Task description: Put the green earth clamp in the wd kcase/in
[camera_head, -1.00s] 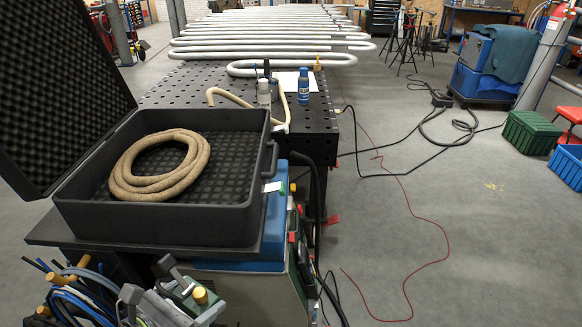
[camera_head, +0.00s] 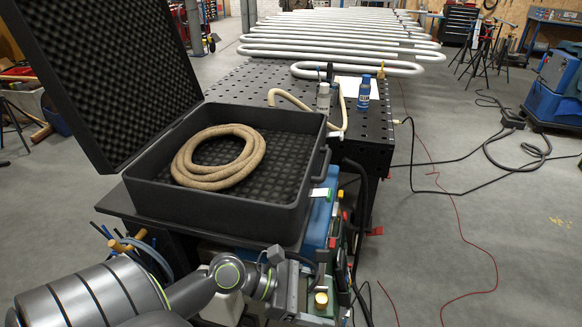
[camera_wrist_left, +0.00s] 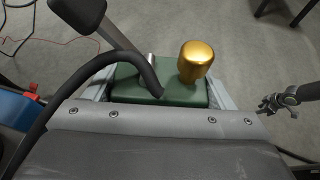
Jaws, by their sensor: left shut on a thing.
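The green earth clamp (camera_wrist_left: 130,88) has a green body, a gold knob and a black cable curving over it in the left wrist view. My left gripper (camera_head: 300,293) is shut on it, low in front of the case's right front corner in the head view. There the clamp's gold knob (camera_head: 321,299) shows, and the rest is partly hidden. The black case (camera_head: 215,211) stands open behind the gripper, with its lid tilted back. A beige coil (camera_head: 218,157) lies inside on dark foam, mostly towards the left. Foam to its right is bare. My right gripper is not in view.
A perforated black table (camera_head: 240,88) stands behind the case, bearing a blue bottle (camera_head: 364,93), a clear bottle (camera_head: 323,97) and long grey serpentine pipes (camera_head: 340,40). A blue machine (camera_head: 322,215) stands beside the case. Cables lie on the floor at right.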

